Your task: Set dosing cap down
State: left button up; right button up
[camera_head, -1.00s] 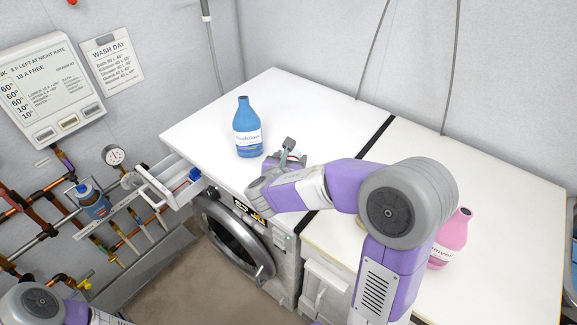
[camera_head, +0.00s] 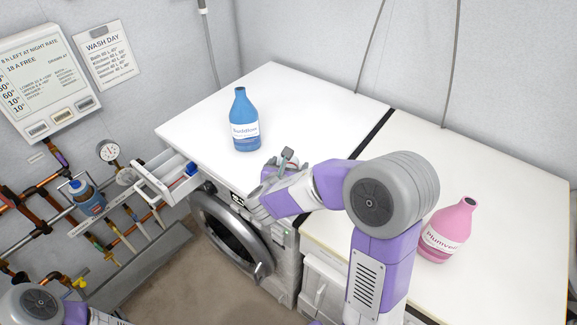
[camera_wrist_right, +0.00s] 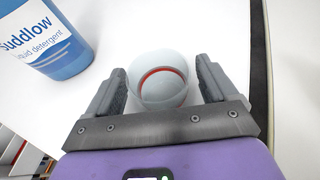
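The dosing cap (camera_wrist_right: 162,84) is a small whitish, translucent cup with a red ring, seen from above in the right wrist view. It is over the white worktop, between the two fingers of my right gripper (camera_wrist_right: 161,88). The fingers are apart, one on each side of the cap, with a narrow gap showing at the right. In the head view my right gripper (camera_head: 284,160) is low over the washer top's front edge, and the cap cannot be made out there. My left gripper is out of view; only part of my left arm shows at the bottom left.
A blue detergent bottle (camera_head: 245,122) stands on the white washer top (camera_head: 300,95), close behind the gripper. A pink bottle (camera_head: 447,232) stands on the right-hand top (camera_head: 500,200). The detergent drawer (camera_head: 165,180) is pulled out at left. The back of the washer top is clear.

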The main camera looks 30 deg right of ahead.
jog(key=shift+r, duration=0.15)
jog(key=shift+s+a+r+p, duration=0.1)
jog(key=shift+a+r+p, duration=0.1)
jog(key=shift+p, duration=0.1)
jog(key=p+v, duration=0.2)
jog(key=v, duration=0.9)
jog(key=shift+s+a+p, duration=0.15)
jog(key=shift+s+p, duration=0.1)
jog(key=shift+p, duration=0.1)
